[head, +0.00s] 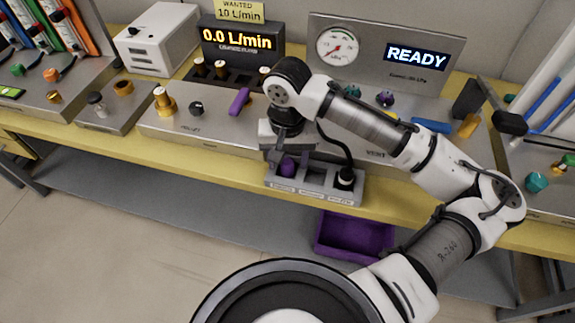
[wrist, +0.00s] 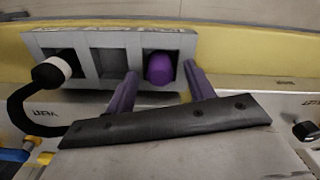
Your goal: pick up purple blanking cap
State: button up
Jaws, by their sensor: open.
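The purple blanking cap (wrist: 160,68) sits in an end compartment of a grey holder (wrist: 112,40) in the wrist view. In the head view the cap (head: 287,167) shows in the left compartment of the holder, just below my gripper (head: 282,157). In the wrist view my gripper (wrist: 160,85) is open, with one purple-grey finger on each side of the cap. I cannot tell whether the fingers touch it. The lower part of the cap is hidden inside the compartment.
The holder's middle compartment is empty. A black connector with a white band (wrist: 52,70) and a cable fills the other end compartment. A purple bin (head: 353,236) lies below the yellow bench edge (head: 410,204). A purple lever (head: 239,101) stands on the panel behind.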

jog(key=c, duration=1.1)
jog(key=shift+o, duration=0.2)
jog(key=shift+r, duration=0.1)
